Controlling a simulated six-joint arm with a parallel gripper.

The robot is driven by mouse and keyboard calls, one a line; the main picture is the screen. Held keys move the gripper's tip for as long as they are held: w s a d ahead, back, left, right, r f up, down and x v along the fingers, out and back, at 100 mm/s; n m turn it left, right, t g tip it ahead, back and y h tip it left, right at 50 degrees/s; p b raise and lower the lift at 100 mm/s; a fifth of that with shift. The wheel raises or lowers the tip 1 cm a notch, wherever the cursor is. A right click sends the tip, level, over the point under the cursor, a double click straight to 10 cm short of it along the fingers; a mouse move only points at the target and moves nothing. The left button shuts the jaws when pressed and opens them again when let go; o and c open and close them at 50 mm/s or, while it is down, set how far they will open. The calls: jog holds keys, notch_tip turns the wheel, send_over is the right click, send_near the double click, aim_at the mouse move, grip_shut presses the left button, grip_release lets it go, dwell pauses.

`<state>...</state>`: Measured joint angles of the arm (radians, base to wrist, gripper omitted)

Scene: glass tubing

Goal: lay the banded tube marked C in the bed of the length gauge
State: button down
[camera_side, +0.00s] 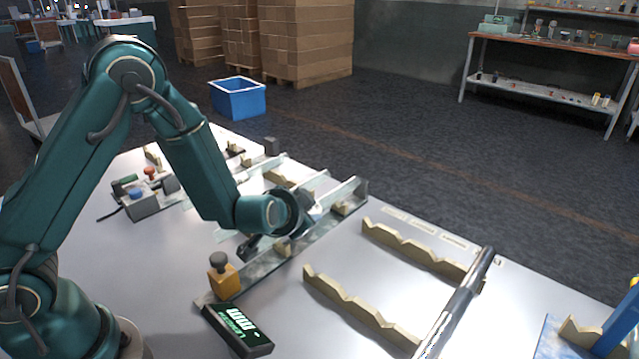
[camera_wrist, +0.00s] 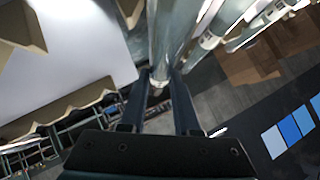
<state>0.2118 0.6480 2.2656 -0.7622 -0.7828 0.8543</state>
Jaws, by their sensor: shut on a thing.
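My gripper (camera_side: 268,242) is low over the length gauge, a long metal rail (camera_side: 325,222) with an amber stop block (camera_side: 224,278) at its near end. In the wrist view, my gripper (camera_wrist: 160,92) is shut on a clear glass tube (camera_wrist: 164,45), whose near end shows between the fingers. No letter is readable on it, so I cannot tell if it is tube C. My gripper hides much of it in the side view; whether it touches the bed cannot be told. Another glass tube with a pale label (camera_wrist: 208,41) lies to its right in the wrist view.
A dark shiny tube (camera_side: 462,298) lies across the right ends of two notched wooden racks (camera_side: 362,311) (camera_side: 415,247). A black display box (camera_side: 237,330) is by the gauge's near end. A grey control box (camera_side: 146,203) is at left. A blue stand (camera_side: 560,340) is at far right.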

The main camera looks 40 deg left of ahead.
jog(key=shift+f, duration=0.3)
jog(key=shift+f, duration=0.35)
jog(key=shift+f, duration=0.1)
jog(key=c, duration=0.6)
grip_release()
jog(key=shift+c, duration=0.2)
